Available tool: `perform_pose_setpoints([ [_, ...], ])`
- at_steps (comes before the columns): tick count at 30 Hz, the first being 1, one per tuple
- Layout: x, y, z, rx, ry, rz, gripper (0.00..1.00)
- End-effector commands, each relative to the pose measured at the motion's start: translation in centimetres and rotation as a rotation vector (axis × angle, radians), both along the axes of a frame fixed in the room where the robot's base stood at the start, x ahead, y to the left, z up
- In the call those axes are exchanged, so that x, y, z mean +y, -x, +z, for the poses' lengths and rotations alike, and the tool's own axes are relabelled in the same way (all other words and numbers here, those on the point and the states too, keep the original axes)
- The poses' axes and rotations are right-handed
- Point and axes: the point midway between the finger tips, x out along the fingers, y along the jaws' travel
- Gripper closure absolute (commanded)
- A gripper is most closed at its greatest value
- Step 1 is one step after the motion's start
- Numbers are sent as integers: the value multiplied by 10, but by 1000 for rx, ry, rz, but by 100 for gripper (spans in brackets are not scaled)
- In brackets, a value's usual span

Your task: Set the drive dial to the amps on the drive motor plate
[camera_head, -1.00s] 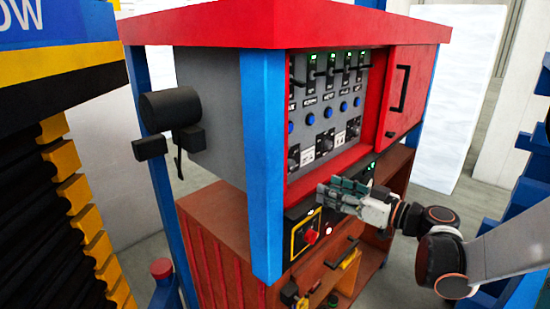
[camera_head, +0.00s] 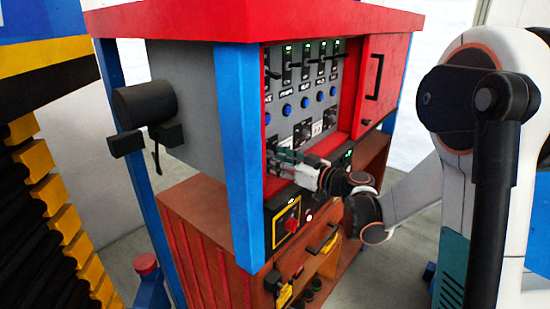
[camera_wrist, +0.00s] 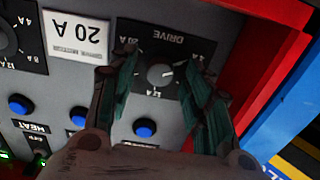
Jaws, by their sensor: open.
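The drive dial (camera_wrist: 160,75) is a round grey knob on a black plate lettered DRIVE, upside down in the wrist view. Its white mark points to the right of that picture. A 20 A label shows at the dial's upper left; other labels are small or partly covered. The white drive motor plate (camera_wrist: 77,37) beside it reads 20 A, also upside down. My gripper (camera_wrist: 160,78) is open, its green-padded fingers on either side of the dial; I cannot tell whether they touch it. In the head view my gripper (camera_head: 280,160) is at the panel's lower left and largely hides that dial.
Blue buttons (camera_wrist: 145,127) sit close by the fingers. Another dial (camera_wrist: 10,38) is beyond the plate. A red frame (camera_wrist: 270,65) and blue post (camera_head: 242,150) border the panel. A lower box with a red knob (camera_head: 292,224) is below my gripper.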

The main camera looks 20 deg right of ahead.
Motion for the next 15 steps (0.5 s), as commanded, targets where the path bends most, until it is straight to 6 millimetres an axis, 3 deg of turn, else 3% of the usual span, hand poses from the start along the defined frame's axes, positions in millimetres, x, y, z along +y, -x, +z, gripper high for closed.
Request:
perform_pose_setpoints([
  [12,5,-6,0,0,0,0,54],
  [15,5,-6,0,0,0,0,77],
])
